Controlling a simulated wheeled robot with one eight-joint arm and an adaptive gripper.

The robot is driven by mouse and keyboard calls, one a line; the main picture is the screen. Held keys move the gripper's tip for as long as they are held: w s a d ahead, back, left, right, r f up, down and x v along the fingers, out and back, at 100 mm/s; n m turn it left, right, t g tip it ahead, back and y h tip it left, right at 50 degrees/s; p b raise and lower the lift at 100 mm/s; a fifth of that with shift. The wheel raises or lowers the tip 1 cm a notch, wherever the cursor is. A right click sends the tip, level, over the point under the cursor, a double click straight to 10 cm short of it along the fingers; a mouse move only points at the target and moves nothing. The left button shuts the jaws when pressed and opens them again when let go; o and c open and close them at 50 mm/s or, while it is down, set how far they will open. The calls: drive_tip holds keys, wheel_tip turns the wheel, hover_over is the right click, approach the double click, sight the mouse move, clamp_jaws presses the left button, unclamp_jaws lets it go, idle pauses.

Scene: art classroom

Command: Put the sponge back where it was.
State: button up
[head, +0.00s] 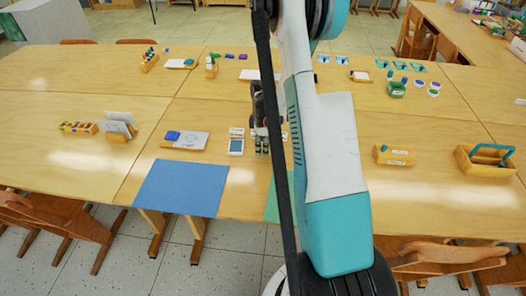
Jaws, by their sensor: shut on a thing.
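My gripper (262,145) is low over the middle of the table, just left of my arm and partly hidden by it. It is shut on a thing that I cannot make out. I cannot clearly identify the sponge.
A white device (236,147) lies close left of my gripper. A blue mat (181,188) lies at the front edge, and part of a green mat (272,205) shows beside my arm. A wooden box (394,155) and a blue-handled caddy (484,162) stand right.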

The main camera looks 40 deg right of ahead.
drive_tip(key=shift+f, duration=1.05)
drive_tip(key=shift+f+b, duration=0.2)
drive_tip(key=shift+b, duration=0.2)
drive_tip(key=o, duration=0.9)
drive_tip(key=shift+r, duration=0.1)
drive_tip(key=shift+r, duration=0.1)
wheel_tip(320, 180, up, 12)
drive_tip(key=p, duration=0.4)
drive_tip(key=shift+p, duration=0.4)
